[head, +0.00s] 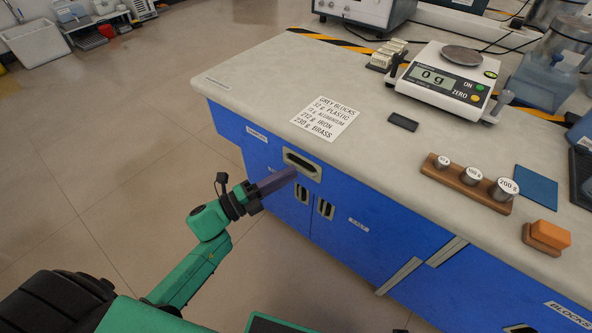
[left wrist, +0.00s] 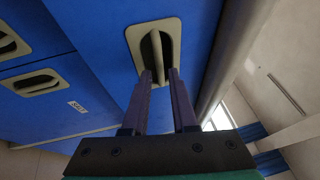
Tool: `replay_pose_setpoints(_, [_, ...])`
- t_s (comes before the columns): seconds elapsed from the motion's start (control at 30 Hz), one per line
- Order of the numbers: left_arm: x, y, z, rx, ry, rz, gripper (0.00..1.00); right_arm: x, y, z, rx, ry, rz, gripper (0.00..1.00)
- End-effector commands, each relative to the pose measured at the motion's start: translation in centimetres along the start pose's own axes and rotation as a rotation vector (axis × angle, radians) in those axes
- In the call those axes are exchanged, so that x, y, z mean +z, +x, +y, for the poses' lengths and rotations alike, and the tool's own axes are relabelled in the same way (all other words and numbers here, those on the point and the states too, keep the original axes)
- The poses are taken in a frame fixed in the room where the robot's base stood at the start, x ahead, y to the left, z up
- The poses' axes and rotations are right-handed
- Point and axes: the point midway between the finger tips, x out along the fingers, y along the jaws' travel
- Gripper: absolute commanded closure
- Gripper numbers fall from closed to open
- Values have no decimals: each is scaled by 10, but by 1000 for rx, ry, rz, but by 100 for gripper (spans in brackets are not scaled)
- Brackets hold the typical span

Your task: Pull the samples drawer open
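The samples drawer (head: 265,147) is the blue top-left front of the bench, with a small label that seems to read SAMPLES. It looks shut, flush with the blue front. Its recessed handle (head: 302,160) has a pale frame and also shows in the left wrist view (left wrist: 155,45), with a bar inside. My left gripper (head: 292,173) is at the lower part of this handle. In the left wrist view its fingers (left wrist: 160,76) are apart, one on each side of the bar's near end. I cannot tell whether they touch it. My right gripper is out of view.
The bench top (head: 270,80) holds a paper list (head: 325,118), a scale (head: 445,80), a wooden weight holder (head: 460,185) and an orange block (head: 550,234). The floor (head: 90,130) left of the bench is clear.

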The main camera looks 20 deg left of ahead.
Motion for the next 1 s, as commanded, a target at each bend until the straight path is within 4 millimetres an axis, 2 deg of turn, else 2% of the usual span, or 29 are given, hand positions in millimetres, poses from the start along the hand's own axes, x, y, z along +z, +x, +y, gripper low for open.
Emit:
replay_pose_setpoints(0.1, [1, 20, 0, -2, -2, -2, 74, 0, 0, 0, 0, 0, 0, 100])
replay_pose_setpoints(0.2, [0, 28, 0, 0, -2, -1, 74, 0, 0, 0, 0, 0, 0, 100])
replay_pose_setpoints(0.43, [0, 29, 1, 1, -2, -1, 74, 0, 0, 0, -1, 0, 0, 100])
replay_pose_setpoints(0.47, [0, 29, 1, 1, -3, -1, 82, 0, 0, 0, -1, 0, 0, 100])
replay_pose_setpoints(0.5, [0, 29, 1, 1, -3, -1, 97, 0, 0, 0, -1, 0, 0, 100])
replay_pose_setpoints(0.53, [0, 29, 1, 1, -3, -1, 100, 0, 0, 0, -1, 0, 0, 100])
replay_pose_setpoints(1.0, [0, 28, 1, 2, -3, -2, 100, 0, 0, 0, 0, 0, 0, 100])
